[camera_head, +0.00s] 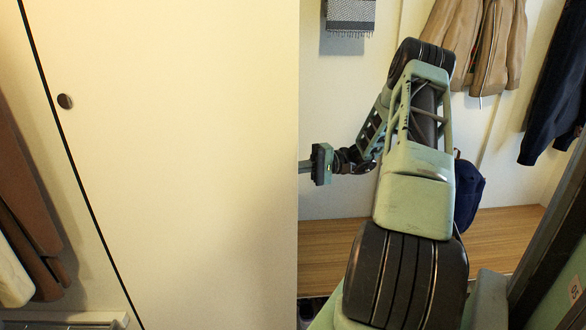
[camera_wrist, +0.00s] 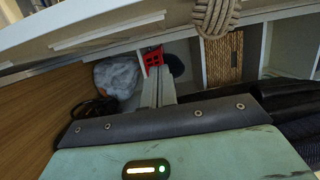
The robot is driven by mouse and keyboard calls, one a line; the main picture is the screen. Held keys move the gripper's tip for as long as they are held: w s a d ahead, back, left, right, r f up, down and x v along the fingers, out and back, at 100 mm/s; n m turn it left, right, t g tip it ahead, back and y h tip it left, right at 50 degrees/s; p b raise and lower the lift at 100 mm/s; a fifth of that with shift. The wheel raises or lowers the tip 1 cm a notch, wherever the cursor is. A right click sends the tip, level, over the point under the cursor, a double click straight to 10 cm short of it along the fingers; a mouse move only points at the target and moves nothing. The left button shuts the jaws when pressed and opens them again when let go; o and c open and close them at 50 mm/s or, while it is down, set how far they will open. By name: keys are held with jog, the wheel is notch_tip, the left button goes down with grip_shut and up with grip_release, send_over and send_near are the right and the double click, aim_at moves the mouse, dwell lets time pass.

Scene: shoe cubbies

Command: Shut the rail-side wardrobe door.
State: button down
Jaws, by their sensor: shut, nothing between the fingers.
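A large cream wardrobe door panel (camera_head: 190,170) fills the left and middle of the head view. A dark round knob (camera_head: 65,101) sits near its slanting left edge, which is lined in black. Brown and white garments (camera_head: 25,200) hang beyond that edge. I cannot tell for sure whether this is the rail-side door or how far it stands open. My gripper (camera_head: 306,169) is shut and empty, pointing left, just right of the panel's upright right edge. Whether it touches the panel is unclear. The wrist view shows my green gripper body at the bottom, but not clearly the door.
A wooden bench (camera_head: 335,235) runs along the wall behind my arm. Tan jackets (camera_head: 490,45) and a dark coat (camera_head: 555,90) hang at the right, with a navy bag (camera_head: 470,190) lower down. A woven knotted item (camera_wrist: 216,15) shows in the wrist view.

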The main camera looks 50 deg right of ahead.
aim_at(271, 179)
jog(key=shift+w+a+p, duration=0.2)
jog(key=shift+w+a, duration=0.05)
jog(key=shift+a, duration=1.2)
jog(key=shift+w+a+p, duration=0.2)
jog(key=shift+w+a, duration=0.05)
jog(key=shift+a, duration=1.2)
jog(key=shift+w+a+p, duration=0.2)
jog(key=shift+w+a, duration=0.05)
jog(key=shift+a, duration=1.2)
jog(key=shift+s, duration=0.1)
